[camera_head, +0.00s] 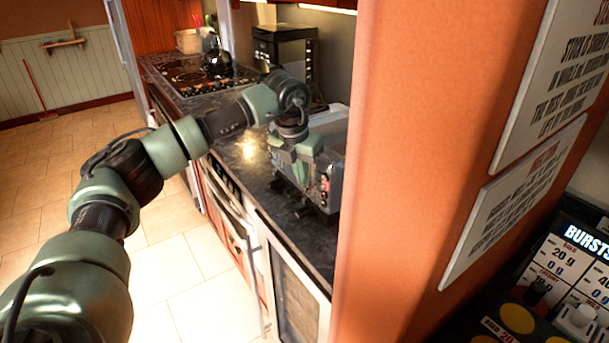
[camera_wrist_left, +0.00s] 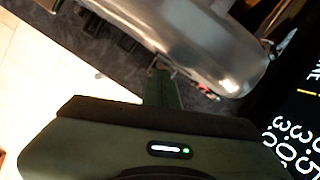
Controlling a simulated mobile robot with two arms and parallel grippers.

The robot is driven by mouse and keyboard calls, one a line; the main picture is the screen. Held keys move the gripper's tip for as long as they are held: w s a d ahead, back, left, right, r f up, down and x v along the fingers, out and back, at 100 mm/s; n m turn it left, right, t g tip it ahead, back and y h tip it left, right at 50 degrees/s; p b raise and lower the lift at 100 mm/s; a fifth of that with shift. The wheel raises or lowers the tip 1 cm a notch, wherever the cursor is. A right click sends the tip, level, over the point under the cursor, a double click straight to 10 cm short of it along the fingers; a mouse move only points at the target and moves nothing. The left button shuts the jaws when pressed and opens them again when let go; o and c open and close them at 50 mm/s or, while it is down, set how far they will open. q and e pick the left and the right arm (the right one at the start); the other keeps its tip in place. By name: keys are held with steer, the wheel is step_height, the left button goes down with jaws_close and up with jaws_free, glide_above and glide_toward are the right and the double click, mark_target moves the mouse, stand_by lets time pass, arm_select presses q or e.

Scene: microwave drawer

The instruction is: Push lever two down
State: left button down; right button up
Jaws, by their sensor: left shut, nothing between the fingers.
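A silver toaster (camera_head: 331,125) stands on the dark countertop, partly hidden behind the orange wall and my left arm. Its dark end face (camera_head: 325,187) carries small red-lit controls. I cannot make out lever two separately. My left gripper (camera_head: 300,165) is at the toaster's near end, in front of it, and hides part of that end. In the left wrist view, the gripper's fingers (camera_wrist_left: 161,72) are together and empty, close beside the silver toaster body (camera_wrist_left: 205,40). I cannot tell whether they touch it. My right gripper is not in view.
A stove (camera_head: 190,75) with a dark kettle (camera_head: 217,58) and a black appliance (camera_head: 285,50) stand farther back. The orange wall (camera_head: 430,130) closes off the right side. A panel with buttons (camera_head: 560,290) is at lower right. The tiled floor (camera_head: 190,270) is clear.

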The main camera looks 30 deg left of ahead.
arm_select(q)
steer(key=s, duration=0.1)
steer(key=s+f, duration=0.1)
steer(key=s, duration=0.1)
stand_by(0.5)
steer(key=b+v, duration=0.1)
steer(key=v, duration=0.7)
steer(key=shift+b, duration=0.4)
steer(key=shift+f, duration=0.1)
